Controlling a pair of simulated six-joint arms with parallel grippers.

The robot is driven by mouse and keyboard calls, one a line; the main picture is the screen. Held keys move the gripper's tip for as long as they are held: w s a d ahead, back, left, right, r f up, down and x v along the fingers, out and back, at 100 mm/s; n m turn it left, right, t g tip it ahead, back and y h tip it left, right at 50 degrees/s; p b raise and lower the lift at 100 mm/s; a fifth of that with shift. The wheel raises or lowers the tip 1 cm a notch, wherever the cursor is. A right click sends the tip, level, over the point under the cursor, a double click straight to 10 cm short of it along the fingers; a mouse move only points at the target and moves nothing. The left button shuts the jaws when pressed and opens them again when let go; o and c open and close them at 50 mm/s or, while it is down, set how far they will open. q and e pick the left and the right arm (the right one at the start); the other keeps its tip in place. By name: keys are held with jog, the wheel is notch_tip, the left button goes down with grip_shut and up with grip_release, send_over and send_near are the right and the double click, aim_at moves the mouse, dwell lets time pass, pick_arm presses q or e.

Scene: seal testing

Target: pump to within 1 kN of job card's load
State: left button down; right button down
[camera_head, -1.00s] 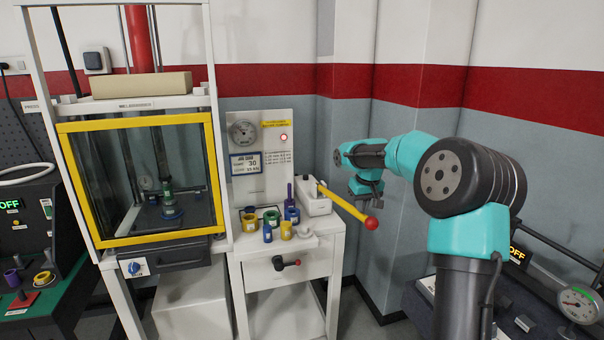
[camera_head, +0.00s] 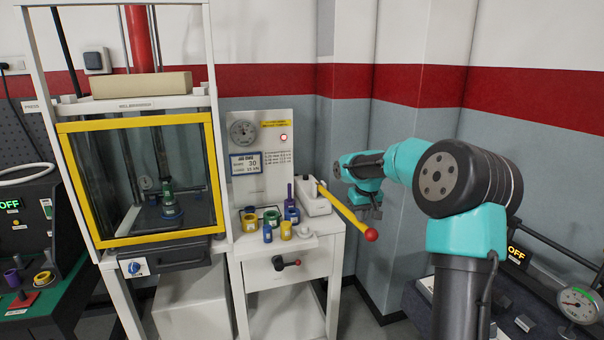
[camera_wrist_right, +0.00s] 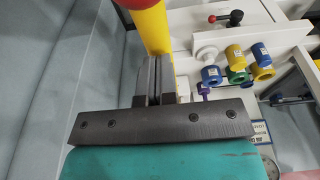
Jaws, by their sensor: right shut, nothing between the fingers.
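The pump lever (camera_head: 348,208) is a yellow bar with a red knob (camera_head: 371,235), slanting down to the right from the white pump block (camera_head: 312,199). My right gripper (camera_head: 372,214) is shut and empty, close beside the lever's knob end. In the right wrist view the shut fingers (camera_wrist_right: 155,78) are near the yellow lever (camera_wrist_right: 152,30); I cannot tell whether they touch it. The job card (camera_head: 246,163) is on the white panel, with a load line that seems to read 15 kN. The round gauge (camera_head: 243,132) sits above it; its needle is too small to read. My left gripper is not in view.
The press (camera_head: 140,180) has a closed yellow-framed guard. Blue, green and yellow rings (camera_head: 271,217) stand on the white cabinet (camera_head: 325,226) beside the lever. A red lamp (camera_head: 283,137) shows on the panel. The grey wall is close behind my right gripper.

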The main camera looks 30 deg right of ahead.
jog(key=shift+x, duration=1.05)
jog(key=shift+s, duration=0.25)
notch_tip(320, 180, up, 6)
jog(key=shift+w+f, duration=0.1)
jog(key=shift+w, duration=0.05)
jog(key=s+a+r, duration=0.1)
jog(key=s+r, duration=0.2)
jog(key=r, duration=0.4)
jog(key=shift+s+a, duration=0.15)
jog(key=shift+s, duration=0.25)
